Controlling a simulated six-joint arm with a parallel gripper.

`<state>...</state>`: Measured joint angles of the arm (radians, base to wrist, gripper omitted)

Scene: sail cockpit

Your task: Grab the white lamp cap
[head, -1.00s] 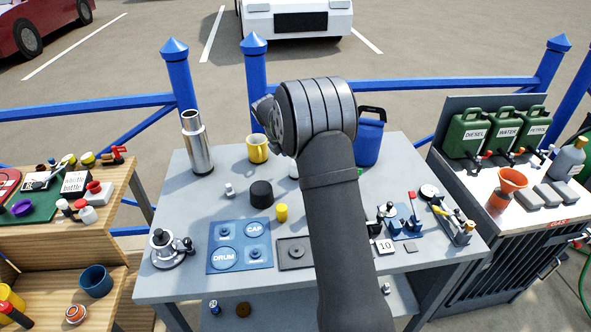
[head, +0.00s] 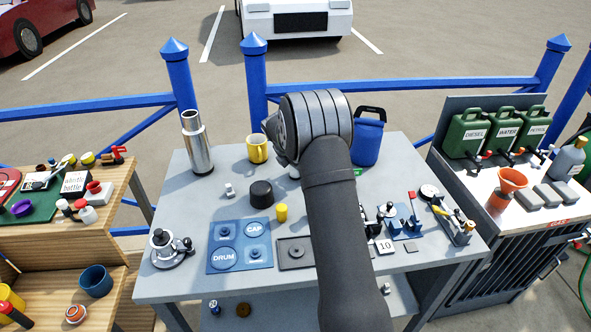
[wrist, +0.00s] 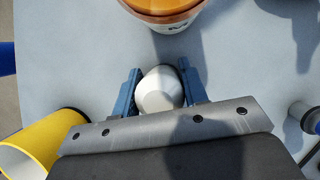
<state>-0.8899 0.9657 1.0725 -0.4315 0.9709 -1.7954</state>
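The white lamp cap (wrist: 159,90), a smooth rounded dome, sits between the two blue fingers of my gripper (wrist: 160,92) in the wrist view. The fingers stand on either side of it and look open, with a narrow gap on the right; contact on the left is unclear. In the head view my arm hides the gripper. A small white piece (head: 294,172) shows beside the arm and is probably the cap.
A yellow mug (head: 257,148) stands close to the left; it also shows in the wrist view (wrist: 45,145). An orange-and-white round container (wrist: 168,14) is just beyond the cap.

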